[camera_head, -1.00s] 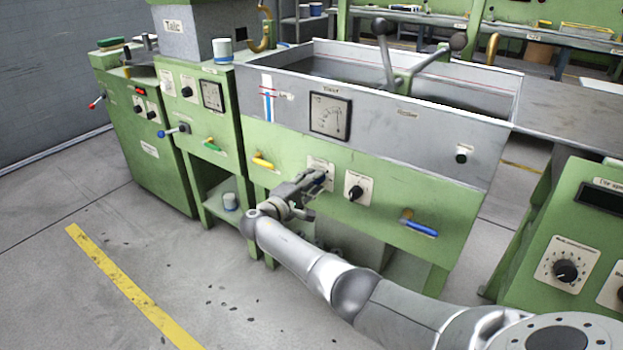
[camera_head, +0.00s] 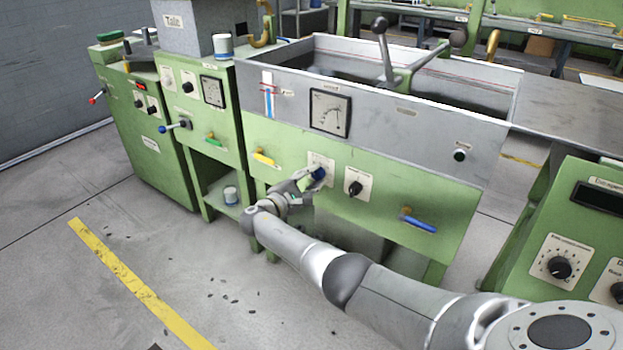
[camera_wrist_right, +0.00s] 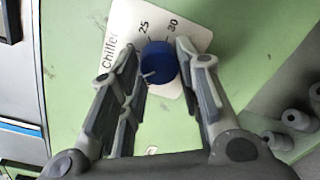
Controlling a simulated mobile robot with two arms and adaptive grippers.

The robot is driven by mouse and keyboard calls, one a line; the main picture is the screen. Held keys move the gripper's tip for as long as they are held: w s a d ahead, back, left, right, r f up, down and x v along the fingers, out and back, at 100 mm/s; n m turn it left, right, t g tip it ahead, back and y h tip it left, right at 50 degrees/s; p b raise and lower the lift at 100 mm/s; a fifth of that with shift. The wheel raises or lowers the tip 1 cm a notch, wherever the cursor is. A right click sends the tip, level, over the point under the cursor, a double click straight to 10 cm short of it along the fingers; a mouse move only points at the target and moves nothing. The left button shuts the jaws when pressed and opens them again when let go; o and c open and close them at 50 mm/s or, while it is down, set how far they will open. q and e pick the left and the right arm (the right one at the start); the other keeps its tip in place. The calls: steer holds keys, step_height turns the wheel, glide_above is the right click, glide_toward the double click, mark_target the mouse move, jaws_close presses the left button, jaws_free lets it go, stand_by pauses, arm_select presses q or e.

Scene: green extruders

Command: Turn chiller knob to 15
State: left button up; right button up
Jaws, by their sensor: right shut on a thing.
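The chiller knob (camera_head: 318,173) is blue and sits on a white dial plate on the green front panel. In the right wrist view the blue knob (camera_wrist_right: 159,66) lies between the fingertips, and the plate reads "Chiller" with 25 and 30 visible. A white mark on the knob shows at its lower left; the other numbers are hidden by fingers and knob. My right gripper (camera_head: 309,180) is shut on the knob, one finger on either side; it fills the wrist view (camera_wrist_right: 160,62). My left gripper is not in view.
A black knob (camera_head: 354,188) on its own plate is close to the right. A yellow handle (camera_head: 265,159) is to the left and a blue handle (camera_head: 420,225) to the lower right. The grey bath (camera_head: 400,120) stands above the panel. Open floor lies in front.

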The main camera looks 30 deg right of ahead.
steer(key=shift+a+f, duration=0.1)
steer(key=o, duration=1)
steer(key=shift+a, duration=0.1)
steer(key=v, duration=1.2)
